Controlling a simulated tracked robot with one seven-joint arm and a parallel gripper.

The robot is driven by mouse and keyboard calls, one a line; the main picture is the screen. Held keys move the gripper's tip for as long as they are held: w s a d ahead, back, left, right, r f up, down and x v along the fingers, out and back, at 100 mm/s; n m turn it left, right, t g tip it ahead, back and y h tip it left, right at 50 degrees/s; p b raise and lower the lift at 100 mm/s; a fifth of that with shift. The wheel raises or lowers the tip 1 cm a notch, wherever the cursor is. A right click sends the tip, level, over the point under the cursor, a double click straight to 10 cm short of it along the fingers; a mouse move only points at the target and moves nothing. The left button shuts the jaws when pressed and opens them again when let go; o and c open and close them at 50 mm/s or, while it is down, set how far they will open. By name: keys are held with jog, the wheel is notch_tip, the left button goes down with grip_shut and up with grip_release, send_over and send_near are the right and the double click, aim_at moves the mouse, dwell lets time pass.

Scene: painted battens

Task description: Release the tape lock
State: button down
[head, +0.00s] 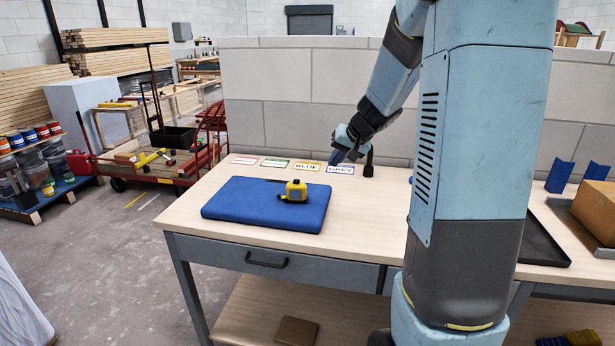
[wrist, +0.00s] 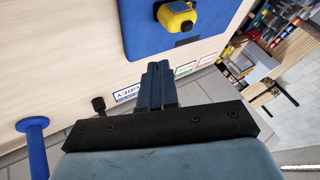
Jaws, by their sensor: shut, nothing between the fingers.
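The yellow tape measure (head: 295,190) sits on the blue pad (head: 240,205) on the workbench.
Several labelled cards lie along the back of the bench, including a GREY card (head: 341,170) and a BLUE card (head: 308,166). A small black post (head: 369,163) stands beside them. A block wall (head: 290,110) rises behind. A black tray (head: 540,240) and cardboard box (head: 597,207) are at right.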

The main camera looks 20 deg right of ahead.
aim_at(297, 180)
jog(key=shift+f, duration=0.1)
jog(key=x, duration=1)
jog(key=shift+w+a, duration=0.25)
jog(key=shift+a, duration=0.35)
jog(key=shift+w+a, duration=0.2)
jog(key=shift+a, duration=0.35)
jog(key=shift+w+a, duration=0.35)
jog(key=shift+a, duration=0.3)
jog(key=shift+w+a, duration=0.25)
jog(key=shift+a, duration=0.25)
jog(key=shift+w+a, duration=0.2)
jog(key=shift+a, duration=0.3)
